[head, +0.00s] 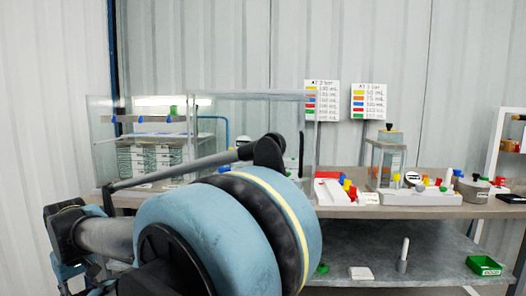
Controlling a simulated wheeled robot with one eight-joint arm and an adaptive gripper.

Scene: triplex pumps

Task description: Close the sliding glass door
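A clear glass enclosure (104,140) stands on the left part of the bench, with several stacked items inside. A large clear pane (225,112) with a thin top edge spans its right part; I cannot tell whether it is the sliding door or how far it stands open. My arm crosses in front of the enclosure, and its big blue joint hides the enclosure's lower middle and right. A thin link of my arm ends in a dark part in front of the pane. My gripper's fingers cannot be made out, and contact with the glass cannot be judged.
Right of the enclosure, the bench (340,210) holds a red and white tray (328,190), a small glass case (387,160) and several coloured items. A lower shelf carries a green bin (484,265).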

